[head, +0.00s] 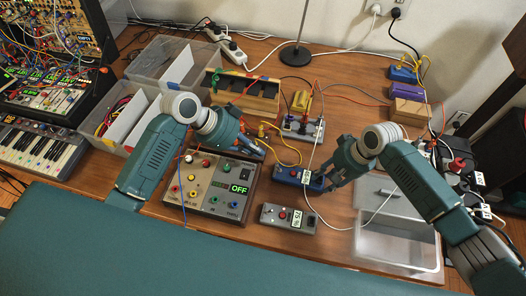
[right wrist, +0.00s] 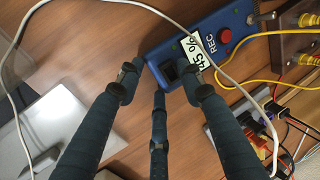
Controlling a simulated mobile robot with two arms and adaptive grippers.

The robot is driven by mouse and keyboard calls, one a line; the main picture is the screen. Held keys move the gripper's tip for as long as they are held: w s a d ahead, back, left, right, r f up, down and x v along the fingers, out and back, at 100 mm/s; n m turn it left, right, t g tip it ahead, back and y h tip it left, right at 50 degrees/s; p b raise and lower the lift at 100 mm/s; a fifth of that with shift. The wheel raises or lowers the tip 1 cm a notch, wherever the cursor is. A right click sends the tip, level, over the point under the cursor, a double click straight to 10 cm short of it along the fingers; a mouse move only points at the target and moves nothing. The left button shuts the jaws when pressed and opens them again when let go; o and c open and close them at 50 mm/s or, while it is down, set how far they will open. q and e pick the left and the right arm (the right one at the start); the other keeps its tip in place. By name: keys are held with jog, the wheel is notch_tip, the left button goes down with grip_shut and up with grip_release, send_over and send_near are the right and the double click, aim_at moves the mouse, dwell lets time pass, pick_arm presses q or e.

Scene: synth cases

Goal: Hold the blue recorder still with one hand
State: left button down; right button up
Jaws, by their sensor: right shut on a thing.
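The blue recorder (head: 291,174) lies on the wooden table in the middle of the head view. It has a red button, a white label and the letters REC, which show in the right wrist view (right wrist: 213,32). My right gripper (head: 322,180) is at the recorder's right end, with its fingers shut on that end; it also shows in the right wrist view (right wrist: 158,82). My left gripper (head: 258,150) is above the back edge of a grey panel box, to the left of the recorder and apart from it. Its fingertips are too small to judge.
The grey panel box (head: 212,187) with a green OFF display stands left of the recorder. A smaller grey box (head: 288,218) lies in front. A clear bin (head: 398,246) stands at right. A white cable (right wrist: 105,3) passes over the recorder. Yellow cables lie behind.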

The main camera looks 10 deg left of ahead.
jog(key=shift+s+d+f, duration=0.1)
jog(key=shift+s+f, duration=0.1)
jog(key=shift+f, duration=0.1)
jog(key=o, duration=1.4)
pick_arm(q)
jog(key=shift+w+f, duration=0.1)
jog(key=shift+w, duration=0.05)
pick_arm(e)
jog(key=shift+o, duration=0.5)
jog(key=shift+w, duration=0.15)
jog(key=shift+r, duration=0.5)
jog(key=v, duration=1.1)
jog(key=shift+d, duration=0.15)
pick_arm(q)
notch_tip(320, 180, up, 13)
jog(key=p, duration=1.2)
jog(key=shift+f, duration=0.2)
pick_arm(e)
notch_tip(320, 180, up, 10)
